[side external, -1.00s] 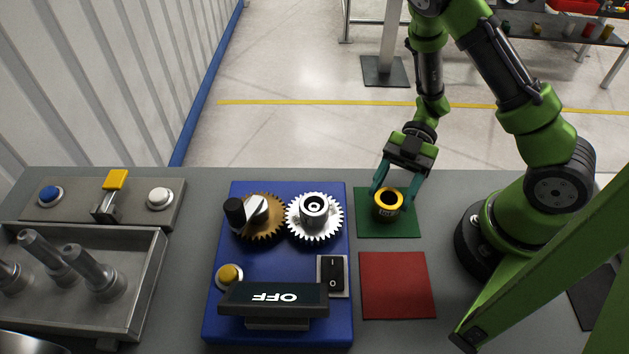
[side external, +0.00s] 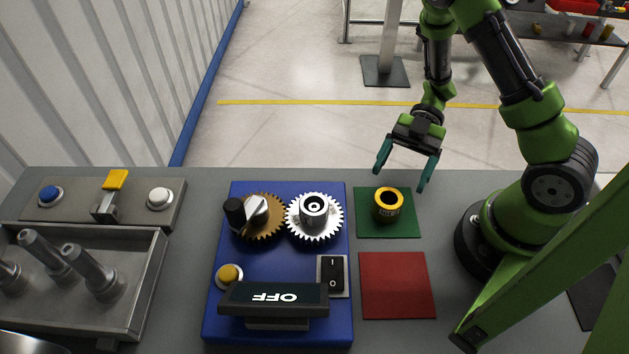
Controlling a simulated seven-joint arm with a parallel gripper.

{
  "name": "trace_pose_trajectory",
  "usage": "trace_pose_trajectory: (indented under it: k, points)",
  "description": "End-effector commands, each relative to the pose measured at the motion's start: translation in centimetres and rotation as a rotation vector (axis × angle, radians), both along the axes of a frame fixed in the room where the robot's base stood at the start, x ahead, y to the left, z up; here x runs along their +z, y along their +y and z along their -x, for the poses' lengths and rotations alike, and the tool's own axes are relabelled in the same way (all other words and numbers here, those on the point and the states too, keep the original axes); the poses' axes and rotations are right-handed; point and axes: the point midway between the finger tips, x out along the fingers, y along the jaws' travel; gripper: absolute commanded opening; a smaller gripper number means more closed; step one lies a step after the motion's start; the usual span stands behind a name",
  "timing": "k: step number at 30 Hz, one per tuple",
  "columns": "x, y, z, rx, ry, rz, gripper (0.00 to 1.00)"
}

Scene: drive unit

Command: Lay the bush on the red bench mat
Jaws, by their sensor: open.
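The bush (side external: 387,207), a short yellow ring with a dark bore, stands upright on the green mat (side external: 405,229). The red bench mat (side external: 397,286) lies in front of the green mat and is bare. My gripper (side external: 403,178) is open and empty, above and slightly behind the bush. Its teal fingers are spread wide and are clear of the bush.
A blue drive unit (side external: 278,258) with two gears, knobs, a rocker switch and a display reading OFF stands left of the mats. A grey tray (side external: 142,290) with several metal pins is at far left. A panel with buttons (side external: 137,197) lies behind the tray.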

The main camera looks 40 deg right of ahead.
Motion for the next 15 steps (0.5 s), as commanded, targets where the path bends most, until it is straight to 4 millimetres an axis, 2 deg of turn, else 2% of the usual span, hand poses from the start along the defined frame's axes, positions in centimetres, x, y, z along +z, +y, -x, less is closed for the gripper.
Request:
trace_pose_trajectory:
  k: [1, 9, 15]
  points:
    - [0.5, -1.3, -0.5, -0.005, -0.006, 0.002, 0.84]
    - [3.0, -7.1, -2.0, -0.004, -0.004, 0.002, 0.84]
    - [4.2, -9.9, -2.7, -0.001, -0.003, 0.0, 0.84]
